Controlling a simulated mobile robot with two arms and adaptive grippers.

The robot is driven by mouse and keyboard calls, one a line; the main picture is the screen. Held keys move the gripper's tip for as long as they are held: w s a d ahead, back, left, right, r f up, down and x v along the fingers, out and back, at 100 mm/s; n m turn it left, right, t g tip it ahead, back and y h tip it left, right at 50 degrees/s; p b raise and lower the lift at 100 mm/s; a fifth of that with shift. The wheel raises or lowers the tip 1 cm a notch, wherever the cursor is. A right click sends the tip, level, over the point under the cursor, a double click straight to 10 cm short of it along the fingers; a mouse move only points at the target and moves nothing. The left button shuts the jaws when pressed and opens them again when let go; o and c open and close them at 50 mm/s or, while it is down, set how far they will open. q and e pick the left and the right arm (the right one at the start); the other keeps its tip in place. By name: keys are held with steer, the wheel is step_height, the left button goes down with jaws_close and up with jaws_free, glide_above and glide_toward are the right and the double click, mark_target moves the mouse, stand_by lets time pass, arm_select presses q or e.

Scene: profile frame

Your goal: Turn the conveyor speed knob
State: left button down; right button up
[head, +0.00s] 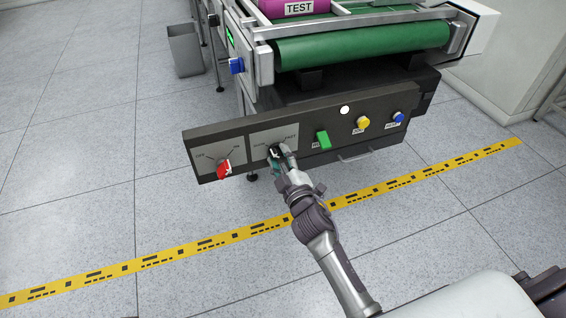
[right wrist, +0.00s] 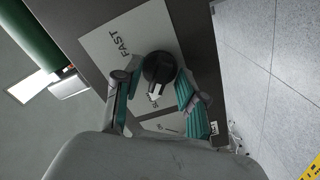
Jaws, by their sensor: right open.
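The conveyor speed knob (right wrist: 159,69) is a round black knob with a white pointer. It sits on a light plate (right wrist: 122,38) marked FAST at one end; the other label is partly covered. In the head view the plate (head: 262,137) shows SLOW and FAST, and my right gripper (head: 280,158) largely hides the knob. In the right wrist view my right gripper (right wrist: 155,98) is open, with one finger on each side of the knob. I cannot tell whether the fingers touch it. My left gripper is not in view.
The green conveyor belt (head: 360,44) carries a purple TEST item (head: 290,8). A grey bin (head: 185,50) stands behind left.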

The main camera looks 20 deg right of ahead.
steer(key=s, duration=1.2)
steer(key=shift+d, duration=0.2)
